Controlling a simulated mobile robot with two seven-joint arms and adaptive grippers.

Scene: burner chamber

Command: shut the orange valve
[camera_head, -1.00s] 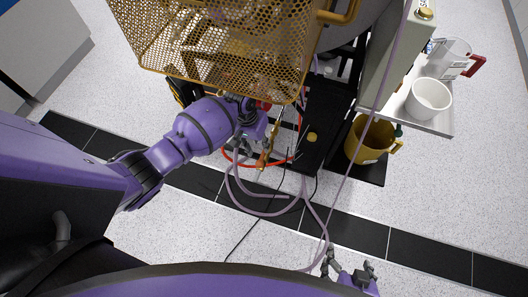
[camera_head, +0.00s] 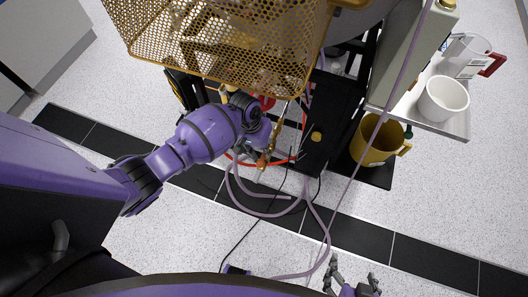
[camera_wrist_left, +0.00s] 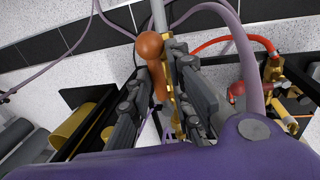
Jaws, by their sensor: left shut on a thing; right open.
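The orange valve handle (camera_wrist_left: 152,55) shows in the left wrist view as a rounded orange knob and lever between the fingers of my left gripper (camera_wrist_left: 162,80). The fingers are shut on it, one on each side. In the head view the orange valve (camera_head: 262,160) is a small orange spot at the end of my left gripper (camera_head: 266,150), below the gold mesh basket. The fingertips are partly hidden there. My right gripper (camera_head: 350,280) is open and empty at the bottom edge of the head view, away from the valve.
A gold mesh basket (camera_head: 215,45) hangs just above my left wrist. Red and mauve hoses (camera_head: 265,213) loop around the valve and over the floor. A black shelf (camera_head: 325,115) stands to the right, with a yellow bucket (camera_head: 372,150) and a side tray (camera_head: 455,125) holding a white cup (camera_head: 442,100).

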